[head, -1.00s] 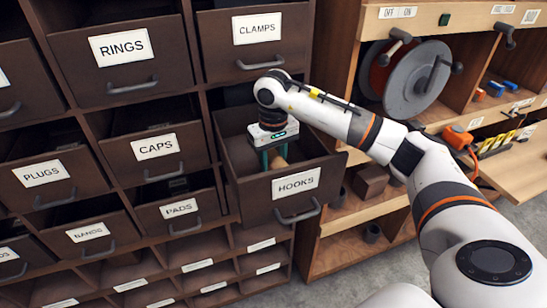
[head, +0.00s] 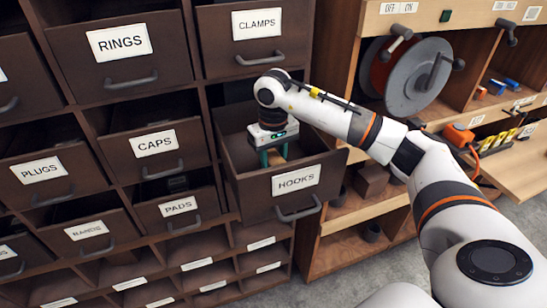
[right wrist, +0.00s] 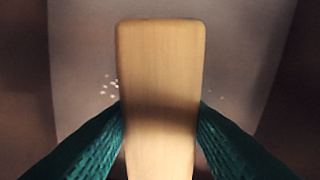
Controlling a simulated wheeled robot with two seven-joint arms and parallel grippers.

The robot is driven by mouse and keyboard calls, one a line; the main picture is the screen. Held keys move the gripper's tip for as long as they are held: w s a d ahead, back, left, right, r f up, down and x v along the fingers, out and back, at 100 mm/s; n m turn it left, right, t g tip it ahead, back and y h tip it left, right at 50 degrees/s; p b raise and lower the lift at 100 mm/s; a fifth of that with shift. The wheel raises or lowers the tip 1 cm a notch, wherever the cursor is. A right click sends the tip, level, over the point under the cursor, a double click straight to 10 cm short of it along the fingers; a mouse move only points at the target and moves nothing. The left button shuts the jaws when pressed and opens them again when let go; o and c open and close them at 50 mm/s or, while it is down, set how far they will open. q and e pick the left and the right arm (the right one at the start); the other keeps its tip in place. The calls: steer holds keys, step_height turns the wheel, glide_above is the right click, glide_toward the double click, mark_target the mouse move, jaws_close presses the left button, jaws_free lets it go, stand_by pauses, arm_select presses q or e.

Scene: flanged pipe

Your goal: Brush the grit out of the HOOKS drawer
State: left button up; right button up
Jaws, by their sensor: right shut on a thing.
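The HOOKS drawer (head: 296,181) is pulled out, with its label on the front. My right gripper (head: 274,157) reaches down inside it. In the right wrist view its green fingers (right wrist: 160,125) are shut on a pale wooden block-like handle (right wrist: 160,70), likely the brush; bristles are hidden. A bit of the wood also shows below the fingers in the head view (head: 279,157). My left gripper is not in view.
Around it are other drawers: CLAMPS (head: 258,40) above, CAPS (head: 155,145) and PADS (head: 178,208) to the left, several partly open. A wooden workbench with a grey reel (head: 421,78) stands to the right. The drawer walls enclose my gripper.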

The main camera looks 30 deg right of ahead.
steer(key=shift+f, duration=0.15)
steer(key=shift+w+a, duration=0.15)
steer(key=shift+a, duration=0.45)
steer(key=shift+w+a, duration=0.15)
steer(key=shift+a, duration=0.45)
steer(key=shift+w+a, duration=0.2)
steer(key=shift+a, duration=0.95)
steer(key=shift+d+b, duration=0.1)
steer(key=shift+b, duration=0.2)
steer(key=shift+d, duration=0.1)
